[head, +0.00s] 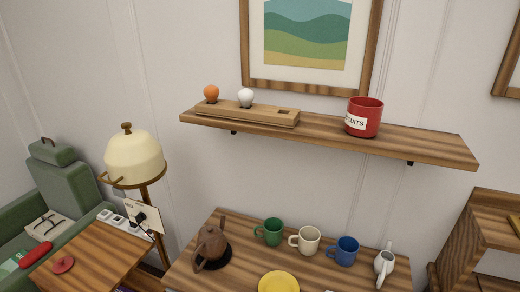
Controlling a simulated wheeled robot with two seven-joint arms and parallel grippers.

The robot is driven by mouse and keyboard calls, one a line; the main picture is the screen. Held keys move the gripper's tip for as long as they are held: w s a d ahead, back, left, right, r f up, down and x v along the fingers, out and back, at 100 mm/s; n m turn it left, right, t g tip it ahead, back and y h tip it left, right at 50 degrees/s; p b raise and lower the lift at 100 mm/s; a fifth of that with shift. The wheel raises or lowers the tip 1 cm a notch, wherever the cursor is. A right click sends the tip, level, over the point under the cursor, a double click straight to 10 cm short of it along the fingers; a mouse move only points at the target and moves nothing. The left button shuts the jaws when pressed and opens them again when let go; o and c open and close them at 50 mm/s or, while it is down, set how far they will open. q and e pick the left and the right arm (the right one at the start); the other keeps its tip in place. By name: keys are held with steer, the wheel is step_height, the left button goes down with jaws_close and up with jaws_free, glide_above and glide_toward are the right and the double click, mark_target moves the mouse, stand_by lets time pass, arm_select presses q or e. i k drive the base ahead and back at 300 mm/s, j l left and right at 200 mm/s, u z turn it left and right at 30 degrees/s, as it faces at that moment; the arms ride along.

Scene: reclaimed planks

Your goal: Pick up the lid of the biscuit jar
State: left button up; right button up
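The biscuit jar (363,121) is a red round jar with a white label on which I read "CUITS". It stands upright on the wall shelf (425,146), right of its middle, and no lid shows on its top. A small round dark red piece (63,265) with what looks like a knob lies on the wooden side table (110,262) at the lower left. It looks like the jar's lid. Neither of my grippers is in view.
A wooden holder (240,114) with an orange ball and a white ball sits left on the shelf. A lamp (135,158) and a card stand behind the side table. The lower table holds a brown teapot (211,244), several mugs and a yellow plate (278,282).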

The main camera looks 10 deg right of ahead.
mark_target(63, 265)
steer(key=u, duration=1.4)
steer(key=z, duration=2.45)
steer(key=j, duration=0.65)
steer(key=k+j, duration=0.1)
steer(key=j, duration=0.55)
steer(key=j+z, duration=0.1)
steer(key=j, duration=0.6)
steer(key=k+j, duration=0.15)
steer(key=j, duration=1.15)
steer(key=k+j, duration=0.15)
steer(key=j, duration=0.5)
steer(key=i+z, duration=0.05)
